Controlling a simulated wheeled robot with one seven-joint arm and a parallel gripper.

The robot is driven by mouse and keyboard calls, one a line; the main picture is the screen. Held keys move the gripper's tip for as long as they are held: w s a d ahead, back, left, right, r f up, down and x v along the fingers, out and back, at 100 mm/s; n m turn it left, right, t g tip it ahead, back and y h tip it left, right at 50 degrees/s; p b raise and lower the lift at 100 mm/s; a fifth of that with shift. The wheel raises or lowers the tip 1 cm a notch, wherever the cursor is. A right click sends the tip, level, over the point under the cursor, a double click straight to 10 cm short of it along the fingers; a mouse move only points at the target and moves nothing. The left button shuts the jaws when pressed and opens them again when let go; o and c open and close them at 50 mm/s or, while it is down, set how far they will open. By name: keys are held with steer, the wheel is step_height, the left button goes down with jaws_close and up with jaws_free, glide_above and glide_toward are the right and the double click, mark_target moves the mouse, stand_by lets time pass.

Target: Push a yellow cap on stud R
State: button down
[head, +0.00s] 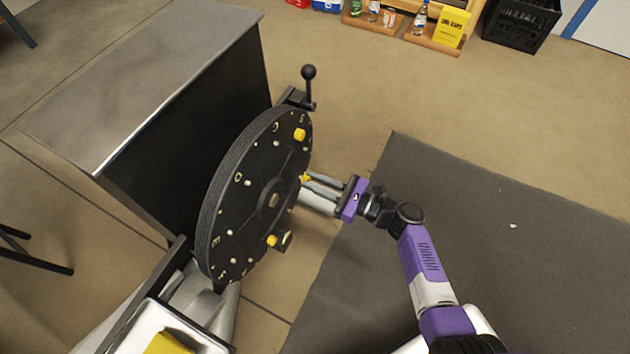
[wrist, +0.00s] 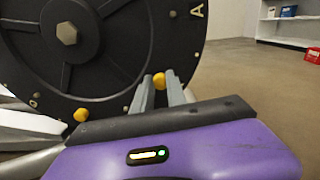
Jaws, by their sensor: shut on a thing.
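The black wheel disc (head: 222,215) stands upright with small pale studs and letters around its face. My gripper (head: 309,180) is at the disc's right side, its fingers pointing at the face. It is shut on a small yellow cap (head: 306,177), which also shows between the fingertips in the wrist view (wrist: 159,80). The cap is at or close to the disc face; I cannot tell if it touches a stud. Other yellow caps sit on the disc near the top (head: 300,134) and lower down (head: 271,240). The letter R is not readable in either view.
A black lever with a ball knob (head: 308,73) rises beside the disc's top. A grey-topped cabinet (head: 140,80) is behind the disc. A white tray (head: 195,340) with something yellow is at the bottom. Dark mat (head: 480,240) covers the right floor.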

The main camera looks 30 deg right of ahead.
steer(key=shift+w+a, duration=0.35)
steer(key=shift+w, duration=0.1)
stand_by(0.6)
steer(key=c, duration=1.3)
jaws_free()
steer(key=shift+o, duration=0.2)
steer(key=p+v, duration=0.2)
steer(key=v, duration=0.6)
steer(key=shift+w, duration=0.1)
